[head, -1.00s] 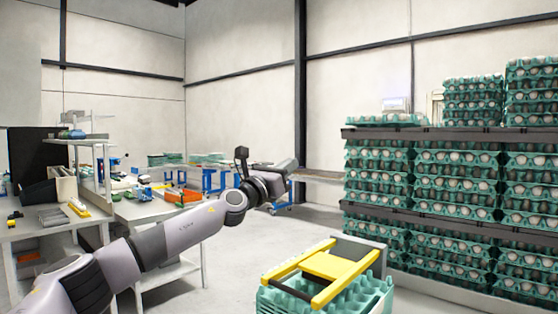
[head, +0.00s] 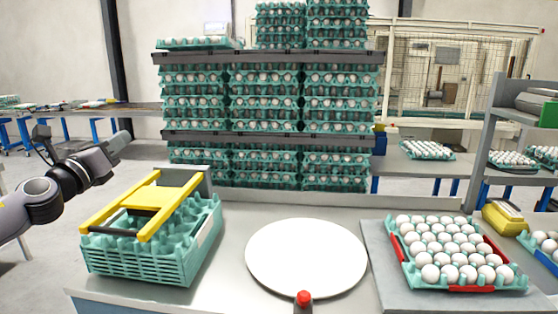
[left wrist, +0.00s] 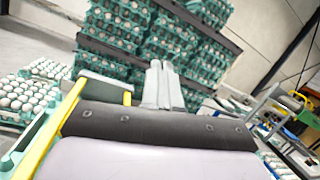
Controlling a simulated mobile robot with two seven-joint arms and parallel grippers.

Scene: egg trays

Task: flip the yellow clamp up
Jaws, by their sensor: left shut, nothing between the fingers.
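The yellow clamp (head: 153,200) is a yellow frame lying about flat across the top of a stack of teal egg trays (head: 150,258) at the table's left. It hinges near a grey bracket (head: 205,185) at the back. Its yellow bars also show at the left of the left wrist view (left wrist: 48,138). My left gripper (head: 120,141) is left of and behind the clamp, above it and apart from it. Its fingers (left wrist: 158,85) are shut and empty, pointing toward the egg racks. My right gripper is not in view.
A round white plate (head: 306,258) is in the middle of the table, with a red-tipped post (head: 304,300) in front. A teal tray of white eggs (head: 398,250) sits at the right. Tall egg racks (head: 265,140) stand behind the table. The air above the clamp is clear.

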